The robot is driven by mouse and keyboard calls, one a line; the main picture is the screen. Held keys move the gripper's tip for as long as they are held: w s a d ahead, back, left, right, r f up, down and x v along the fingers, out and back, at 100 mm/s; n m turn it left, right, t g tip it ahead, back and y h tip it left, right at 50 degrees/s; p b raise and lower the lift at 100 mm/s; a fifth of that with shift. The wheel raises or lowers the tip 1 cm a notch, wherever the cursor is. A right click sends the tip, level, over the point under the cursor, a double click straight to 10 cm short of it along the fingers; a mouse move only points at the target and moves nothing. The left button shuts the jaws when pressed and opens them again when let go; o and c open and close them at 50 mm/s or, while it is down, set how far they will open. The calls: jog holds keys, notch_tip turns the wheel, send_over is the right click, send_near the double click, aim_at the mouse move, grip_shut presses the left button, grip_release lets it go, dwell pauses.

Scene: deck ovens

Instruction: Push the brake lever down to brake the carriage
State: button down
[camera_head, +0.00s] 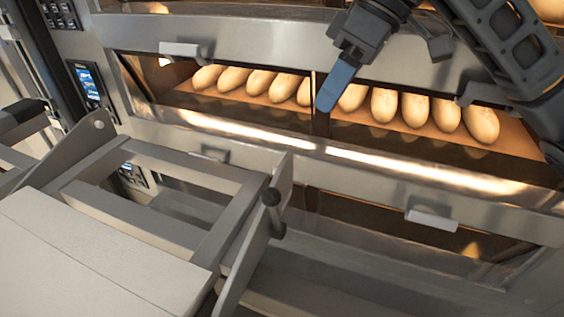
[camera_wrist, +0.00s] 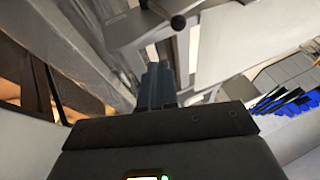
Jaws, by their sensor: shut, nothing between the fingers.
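The carriage (camera_head: 222,255) is a pale metal frame in front of the oven. My gripper (camera_head: 326,104) is shut and empty, with blue fingers pointing down in front of the oven window. It is above and to the right of the lever, apart from it.
The deck oven's glass door (camera_head: 240,122) runs behind my gripper, with several loaves (camera_head: 385,105) inside. A lower oven door has a handle (camera_head: 432,220) at right. A control panel (camera_head: 90,84) is at left. There is open space between my fingers and the carriage.

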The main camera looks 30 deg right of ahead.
jog(key=s+a+b+x, duration=0.1)
jog(key=b+x, duration=0.3)
jog(key=x, duration=0.9)
jog(key=shift+s+a, duration=0.25)
jog(key=shift+s, duration=0.2)
jog(key=shift+a, duration=0.1)
